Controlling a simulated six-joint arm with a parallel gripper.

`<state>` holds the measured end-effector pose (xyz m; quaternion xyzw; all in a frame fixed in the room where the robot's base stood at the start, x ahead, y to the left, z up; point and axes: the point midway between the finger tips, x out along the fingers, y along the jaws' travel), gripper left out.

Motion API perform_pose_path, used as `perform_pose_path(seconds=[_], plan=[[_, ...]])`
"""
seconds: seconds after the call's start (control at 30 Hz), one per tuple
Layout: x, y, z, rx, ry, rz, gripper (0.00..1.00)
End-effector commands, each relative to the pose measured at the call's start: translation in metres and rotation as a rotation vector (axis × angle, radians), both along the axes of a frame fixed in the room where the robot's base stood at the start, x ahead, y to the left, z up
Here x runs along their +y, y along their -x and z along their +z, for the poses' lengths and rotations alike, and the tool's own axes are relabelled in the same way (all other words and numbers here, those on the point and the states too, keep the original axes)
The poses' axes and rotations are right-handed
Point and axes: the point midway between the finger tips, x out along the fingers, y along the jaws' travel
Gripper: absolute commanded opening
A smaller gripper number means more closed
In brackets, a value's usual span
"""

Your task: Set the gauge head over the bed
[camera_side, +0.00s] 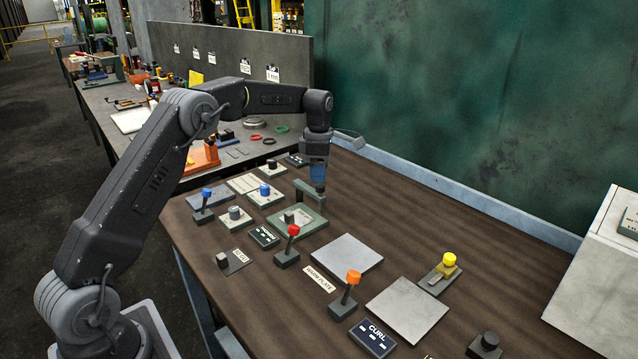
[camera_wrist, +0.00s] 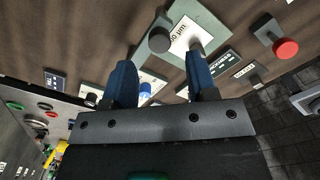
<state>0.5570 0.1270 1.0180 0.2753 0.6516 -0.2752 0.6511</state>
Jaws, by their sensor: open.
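My gripper (camera_side: 319,189) points straight down over the far part of the brown bench, at a grey-green bracket (camera_side: 308,193) that I take for the gauge head. The bracket stands at the back edge of a green-framed plate (camera_side: 312,226), which carries a small grey block (camera_side: 289,217); I cannot tell which part is the bed. In the wrist view my gripper's blue fingers (camera_wrist: 160,68) are apart. Whether the fingertips touch the bracket is unclear.
Blue (camera_side: 203,203), red (camera_side: 290,243) and orange (camera_side: 350,290) levers stand up around the bench. Two bare grey plates (camera_side: 347,256) lie to the right, beside a yellow-knobbed control (camera_side: 447,264). A green wall stands behind, and a pale cabinet (camera_side: 595,275) is at far right.

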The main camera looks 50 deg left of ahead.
Motion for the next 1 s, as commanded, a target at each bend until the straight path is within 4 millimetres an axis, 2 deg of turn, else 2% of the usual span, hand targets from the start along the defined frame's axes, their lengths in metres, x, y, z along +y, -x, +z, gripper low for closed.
perform_pose_path(seconds=[0.1, 0.23, 0.4, 0.63, 1.0], plan=[[0.000, 0.001, -0.020, 0.002, 0.001, 0.000, 0.52], [0.000, 0.000, -0.034, 0.001, 0.001, 0.000, 0.52], [0.000, 0.000, -0.041, 0.000, 0.000, 0.000, 0.52], [0.000, 0.000, -0.042, -0.001, 0.001, 0.000, 0.52], [0.000, 0.000, -0.041, -0.001, 0.001, 0.000, 0.18]])
